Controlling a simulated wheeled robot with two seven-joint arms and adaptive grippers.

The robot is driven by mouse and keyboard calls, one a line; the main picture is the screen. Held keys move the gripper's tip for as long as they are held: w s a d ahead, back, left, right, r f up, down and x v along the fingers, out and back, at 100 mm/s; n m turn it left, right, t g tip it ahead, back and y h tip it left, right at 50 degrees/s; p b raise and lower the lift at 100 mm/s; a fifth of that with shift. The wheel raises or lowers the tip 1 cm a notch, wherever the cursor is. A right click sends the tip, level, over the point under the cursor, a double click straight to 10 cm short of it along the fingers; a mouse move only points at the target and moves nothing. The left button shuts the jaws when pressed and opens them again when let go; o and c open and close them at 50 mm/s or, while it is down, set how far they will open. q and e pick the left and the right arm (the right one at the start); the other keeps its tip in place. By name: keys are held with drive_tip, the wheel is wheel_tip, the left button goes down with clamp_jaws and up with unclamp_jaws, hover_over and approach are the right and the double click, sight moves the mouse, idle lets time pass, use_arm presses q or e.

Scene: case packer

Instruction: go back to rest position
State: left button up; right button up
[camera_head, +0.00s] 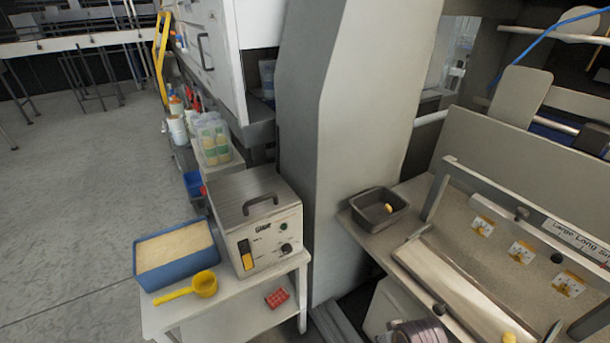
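Neither of my grippers shows in the head view, and no arm of mine can be made out. The task names no object. A white side table (225,322) stands at the lower left with a blue tub (150,276) of pale granular material, a yellow scoop (204,283), a grey-topped machine (262,232) with a handle and knobs, and a small red block (277,297).
A tall grey column (345,130) stands between the table and the packing machine (540,230). A ribbed purplish round thing (420,332) shows at the bottom edge, partly cut off. Bottles and tubs (211,140) line the shelf behind. Open floor (80,200) lies at the left.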

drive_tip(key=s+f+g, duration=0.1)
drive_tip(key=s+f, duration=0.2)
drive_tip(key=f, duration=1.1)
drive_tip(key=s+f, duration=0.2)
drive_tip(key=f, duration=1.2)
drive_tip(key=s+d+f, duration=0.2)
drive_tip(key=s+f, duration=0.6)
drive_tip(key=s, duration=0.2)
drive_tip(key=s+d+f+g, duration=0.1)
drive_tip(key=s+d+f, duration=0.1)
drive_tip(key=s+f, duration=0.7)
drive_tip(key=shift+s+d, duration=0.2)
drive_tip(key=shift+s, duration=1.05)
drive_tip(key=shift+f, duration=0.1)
